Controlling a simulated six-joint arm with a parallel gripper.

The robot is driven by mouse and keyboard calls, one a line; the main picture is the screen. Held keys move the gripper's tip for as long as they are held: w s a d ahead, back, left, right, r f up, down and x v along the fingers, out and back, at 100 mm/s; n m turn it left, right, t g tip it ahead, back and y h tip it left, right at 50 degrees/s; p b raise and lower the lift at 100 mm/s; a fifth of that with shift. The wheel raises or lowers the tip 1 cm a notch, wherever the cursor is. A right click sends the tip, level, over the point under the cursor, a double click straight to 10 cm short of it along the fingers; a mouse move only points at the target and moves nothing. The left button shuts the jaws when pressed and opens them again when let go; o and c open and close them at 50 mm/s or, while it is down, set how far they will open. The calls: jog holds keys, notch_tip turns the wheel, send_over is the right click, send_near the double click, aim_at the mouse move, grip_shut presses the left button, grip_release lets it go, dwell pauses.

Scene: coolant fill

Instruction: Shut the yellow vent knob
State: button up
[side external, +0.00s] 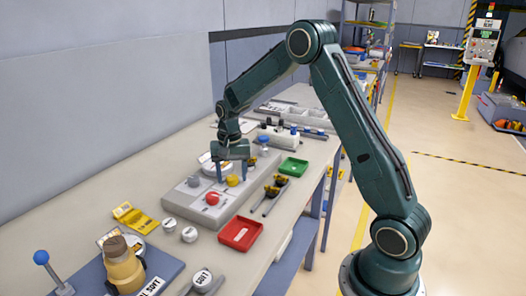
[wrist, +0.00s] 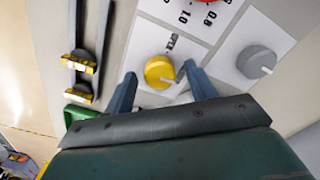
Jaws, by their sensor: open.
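The yellow vent knob (wrist: 159,71) is a round knob on a white plate, with the word OPEN printed beside it and a pale pointer mark at its edge. It also shows in the side external view (side external: 232,180) on the grey panel (side external: 187,190). My gripper (wrist: 153,82) is open, with its two blue fingers on either side of the knob in the wrist view. It also shows pointing down over the panel in the side external view (side external: 231,178). I cannot tell whether either finger touches the knob. Nothing is held.
A grey knob (wrist: 256,62) sits close to the right finger in the wrist view. A red knob (side external: 212,198) is on the same panel. A green tray (side external: 293,167), a red tray (side external: 240,233) and black-and-yellow tools (side external: 271,192) lie beside the panel.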

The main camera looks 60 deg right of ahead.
aim_at(232, 177)
notch_tip(232, 177, up, 14)
jog(key=shift+f, duration=0.15)
dwell(0.5)
dwell(0.3)
jog(key=s+a+r+n+t, duration=0.1)
jog(key=s+a+r+n, duration=0.25)
jog(key=s+a, duration=0.2)
jog(key=s+a+r+n+t, duration=0.2)
jog(key=s+a+r, duration=0.2)
jog(key=s, duration=0.3)
jog(key=s+a+f+n+t, duration=0.1)
jog(key=s+a+n, duration=0.1)
jog(key=s, duration=0.5)
jog(key=s+a+f+n+t, duration=0.1)
jog(key=s+a+f+n, duration=0.1)
jog(key=s, duration=0.6)
jog(key=shift+a+n+t, duration=0.3)
jog(key=shift+a+n, duration=0.2)
jog(key=shift+n, duration=0.05)
